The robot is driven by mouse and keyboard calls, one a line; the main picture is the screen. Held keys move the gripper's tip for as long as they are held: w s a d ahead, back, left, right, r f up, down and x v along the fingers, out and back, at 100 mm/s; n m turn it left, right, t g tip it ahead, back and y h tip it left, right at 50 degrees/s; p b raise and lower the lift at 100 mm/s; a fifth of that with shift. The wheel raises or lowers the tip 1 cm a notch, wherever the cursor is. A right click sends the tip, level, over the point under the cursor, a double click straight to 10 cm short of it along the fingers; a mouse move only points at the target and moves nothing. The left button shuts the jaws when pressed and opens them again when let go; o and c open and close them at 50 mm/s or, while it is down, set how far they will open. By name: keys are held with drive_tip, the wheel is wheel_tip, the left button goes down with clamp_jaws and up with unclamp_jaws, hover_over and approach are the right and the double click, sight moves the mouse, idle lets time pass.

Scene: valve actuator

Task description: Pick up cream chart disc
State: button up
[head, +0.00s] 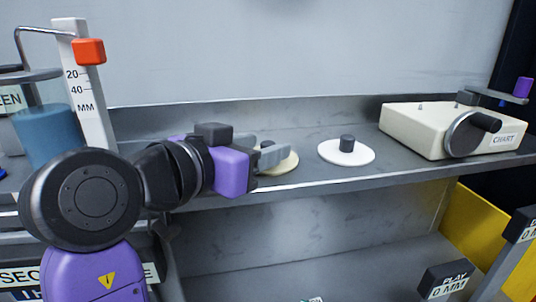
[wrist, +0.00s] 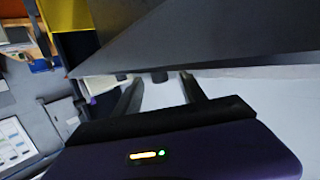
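The cream chart disc (head: 289,163) lies on the grey shelf in the head view, partly hidden behind my gripper. A dark knob stands at its middle. My gripper (head: 272,156) is level with the disc, its fingers pointing right and overlapping the knob in the picture. In the wrist view the two fingers of my gripper (wrist: 160,88) stand apart, with a dark knob (wrist: 158,76) showing between their tips. I cannot tell whether the fingers touch it. No cream disc face is clear there.
A white disc (head: 347,153) with a dark knob lies to the right on the shelf (head: 320,181). A cream box marked CHART (head: 420,128), with a crank, stands farther right. A blue cylinder (head: 47,136) and a millimetre scale (head: 85,100) with an orange slider stand left. A wall rises behind.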

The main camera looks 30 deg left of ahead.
clamp_jaws()
drive_tip(key=shift+r, duration=0.2)
wheel_tip(320, 180, up, 20)
drive_tip(key=b, duration=0.2)
drive_tip(key=shift+f, duration=0.15)
idle(0.4)
